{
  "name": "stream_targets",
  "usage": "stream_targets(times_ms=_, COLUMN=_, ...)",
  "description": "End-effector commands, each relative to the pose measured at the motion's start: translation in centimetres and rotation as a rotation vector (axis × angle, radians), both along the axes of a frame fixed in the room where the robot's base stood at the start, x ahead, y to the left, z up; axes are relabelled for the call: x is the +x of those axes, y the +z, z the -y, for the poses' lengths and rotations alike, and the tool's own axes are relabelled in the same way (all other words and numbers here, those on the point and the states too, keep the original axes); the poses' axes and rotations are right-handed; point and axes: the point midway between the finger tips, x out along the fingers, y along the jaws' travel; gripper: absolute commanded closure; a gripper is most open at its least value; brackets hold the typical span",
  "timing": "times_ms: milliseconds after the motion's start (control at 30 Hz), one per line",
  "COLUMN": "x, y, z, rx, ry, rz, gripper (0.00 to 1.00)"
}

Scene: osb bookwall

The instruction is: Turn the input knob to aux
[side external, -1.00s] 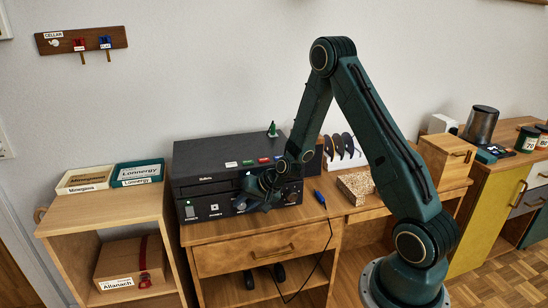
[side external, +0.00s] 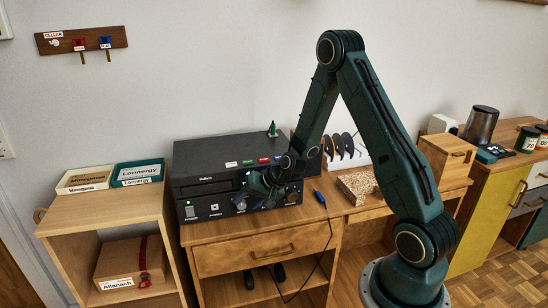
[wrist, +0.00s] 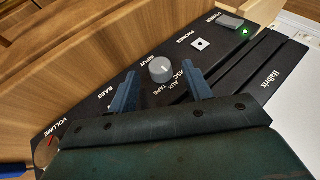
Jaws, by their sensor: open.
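The input knob (wrist: 160,70) is a round grey knob on the front of a black audio unit (wrist: 98,98). In the wrist view, INPUT is printed beside it, and DISC, AUX and TAPE on the side toward my gripper. A pale mark shows on the knob's face, but I cannot tell which label it points at. My gripper (wrist: 161,77) is open, its two blue fingers apart with the knob between and slightly beyond their tips; I see no contact. In the side view, my gripper (side external: 257,190) is at the unit's front, by the knob (side external: 240,205).
The unit stands on a wooden desk (side external: 215,236). A green-lit power switch (wrist: 231,20) and phones socket (wrist: 200,44) sit beyond the knob, with bass and volume labels on the other side. A blue pen-like object (side external: 320,198) lies right of the unit.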

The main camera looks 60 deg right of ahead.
Motion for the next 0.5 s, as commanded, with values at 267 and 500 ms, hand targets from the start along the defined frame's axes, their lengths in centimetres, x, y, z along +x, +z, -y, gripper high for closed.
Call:
stream_targets(times_ms=267, x=-2.2, y=2.6, z=0.4, rx=-0.001, ry=-0.001, rz=0.001, gripper=0.50)
stream_targets(times_ms=500, x=-4.2, y=4.8, z=0.7, rx=-0.002, ry=-0.001, rz=0.002, gripper=0.50)
